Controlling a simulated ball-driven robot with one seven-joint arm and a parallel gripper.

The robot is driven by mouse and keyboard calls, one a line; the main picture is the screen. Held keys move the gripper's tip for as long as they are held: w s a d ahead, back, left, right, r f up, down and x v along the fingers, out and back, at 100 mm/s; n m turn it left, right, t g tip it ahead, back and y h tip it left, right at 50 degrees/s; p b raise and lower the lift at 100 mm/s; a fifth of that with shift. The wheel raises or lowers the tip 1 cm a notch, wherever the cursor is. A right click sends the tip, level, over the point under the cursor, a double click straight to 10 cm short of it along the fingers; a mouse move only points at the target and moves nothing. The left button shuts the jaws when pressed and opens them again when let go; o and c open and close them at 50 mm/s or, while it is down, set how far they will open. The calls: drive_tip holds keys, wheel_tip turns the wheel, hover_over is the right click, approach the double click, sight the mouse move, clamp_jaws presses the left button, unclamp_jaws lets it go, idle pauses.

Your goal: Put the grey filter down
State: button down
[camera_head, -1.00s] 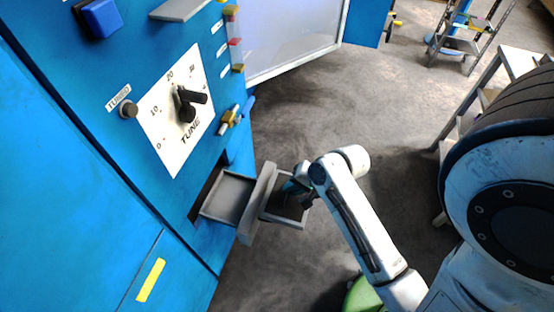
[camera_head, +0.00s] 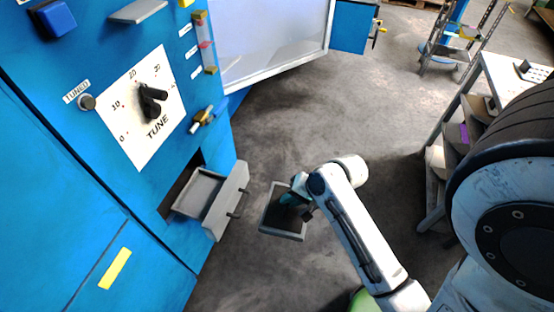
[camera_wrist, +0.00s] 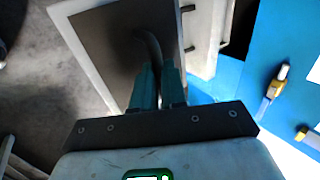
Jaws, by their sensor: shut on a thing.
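The grey filter (camera_head: 281,221) is a square panel with a dark middle and a pale grey frame. My gripper (camera_head: 292,197) is shut on it and holds it in the air above the floor, to the right of the open drawer (camera_head: 226,201). In the wrist view the filter (camera_wrist: 103,30) fills the upper left, and my gripper (camera_wrist: 158,75) has its two teal fingers closed at a dark curved handle on its face. The fingers partly cover the handle.
The blue cabinet (camera_head: 60,160) with a tuning dial (camera_head: 140,110) stands at the left, its drawer pulled out. A grey shelf rack (camera_head: 440,165) stands at the right and a stepladder (camera_head: 450,45) at the back. The floor (camera_head: 310,115) between is clear.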

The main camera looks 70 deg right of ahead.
drive_tip(key=w+a+n+g+y, duration=0.6)
drive_tip(key=w+a+n, duration=1)
drive_tip(key=w+a, duration=0.2)
drive_tip(key=shift+w+a+f+n+g, duration=0.35)
drive_tip(key=shift+w+a+n+g, duration=0.05)
drive_tip(key=shift+a, duration=0.85)
